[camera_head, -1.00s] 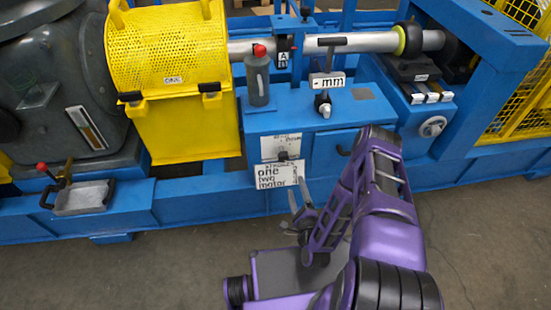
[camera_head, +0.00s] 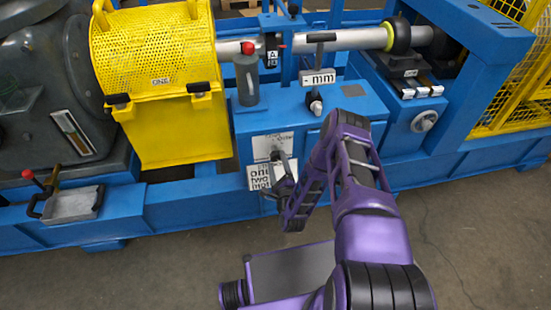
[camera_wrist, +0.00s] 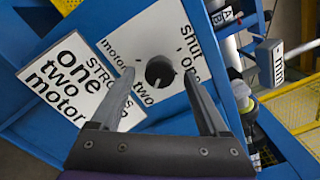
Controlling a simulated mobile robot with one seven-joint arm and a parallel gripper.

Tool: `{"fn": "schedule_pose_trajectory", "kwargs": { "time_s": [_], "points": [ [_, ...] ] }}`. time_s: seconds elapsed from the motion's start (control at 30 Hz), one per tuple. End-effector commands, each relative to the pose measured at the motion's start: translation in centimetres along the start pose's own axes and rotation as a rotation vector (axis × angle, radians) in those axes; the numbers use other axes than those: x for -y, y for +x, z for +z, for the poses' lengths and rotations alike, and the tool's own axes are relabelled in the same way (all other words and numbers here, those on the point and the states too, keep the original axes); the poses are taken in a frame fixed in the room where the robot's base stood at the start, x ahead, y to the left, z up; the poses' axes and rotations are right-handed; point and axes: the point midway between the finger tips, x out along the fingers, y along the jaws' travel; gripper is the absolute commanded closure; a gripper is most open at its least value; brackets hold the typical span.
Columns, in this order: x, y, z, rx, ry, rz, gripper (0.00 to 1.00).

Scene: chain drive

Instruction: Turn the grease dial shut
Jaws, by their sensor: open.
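The grease dial is a dark round knob (camera_wrist: 160,70) on a white plate (camera_wrist: 118,38) marked "shut", "one", "two" and "motor". A small pale mark on the knob points down towards "two", as far as I can tell. My gripper (camera_wrist: 158,76) is open, with one finger on each side of the knob in the wrist view; I cannot tell whether they touch it. In the head view, the plate (camera_head: 266,147) is on the blue front panel, and my gripper (camera_head: 284,168) is in front of it, hiding most of the knob.
A "STROKES one two motor" card (camera_wrist: 66,80) adjoins the dial plate. Above stand a grey cylinder with a red top (camera_head: 247,82), a small black knob (camera_head: 315,102) and an "mm" sign (camera_head: 318,77). A yellow guard (camera_head: 172,130) is left, a handwheel (camera_head: 424,121) right.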

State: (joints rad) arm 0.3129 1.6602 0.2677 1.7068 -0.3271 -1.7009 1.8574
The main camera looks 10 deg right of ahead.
Motion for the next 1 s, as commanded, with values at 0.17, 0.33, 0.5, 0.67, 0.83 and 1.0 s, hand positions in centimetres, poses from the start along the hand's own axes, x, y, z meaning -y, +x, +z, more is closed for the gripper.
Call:
{"fn": "schedule_pose_trajectory", "kwargs": {
  "time_s": [0.17,0.33,0.5,0.67,0.83,1.0],
  "points": [
    [0.0,2.3,0.1,0.002,-0.002,-0.001,0.22],
    [0.0,3.1,0.0,0.001,0.000,0.000,0.22],
    [0.0,3.1,0.0,0.000,0.000,0.000,0.22],
    [0.0,3.1,0.0,0.001,-0.001,0.000,0.36],
    [0.0,3.1,0.0,0.001,-0.001,0.000,0.67],
    [0.0,3.1,0.0,0.001,-0.001,0.000,0.97]
  ]
}}
